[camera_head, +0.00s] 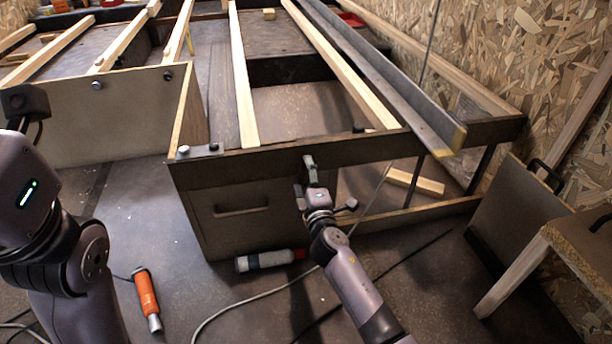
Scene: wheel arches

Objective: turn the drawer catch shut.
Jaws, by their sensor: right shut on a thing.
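The drawer (240,211) is a dark wooden front with a slot handle, set under the end of the bed frame, and it looks closed. My right gripper (311,178) is at the upper right edge of the drawer front, just under the frame's top rail (262,160). It is shut on a small grey metal piece (309,161), which appears to be the drawer catch. The gripper hides much of the catch, so its exact angle is hard to tell. My left arm stands at the left edge; its gripper is not visible.
An orange-handled tool (146,297) and a grey cartridge with a red end (268,261) lie on the floor. A cable (240,301) runs across it. A small wooden stool (560,250) stands at the right.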

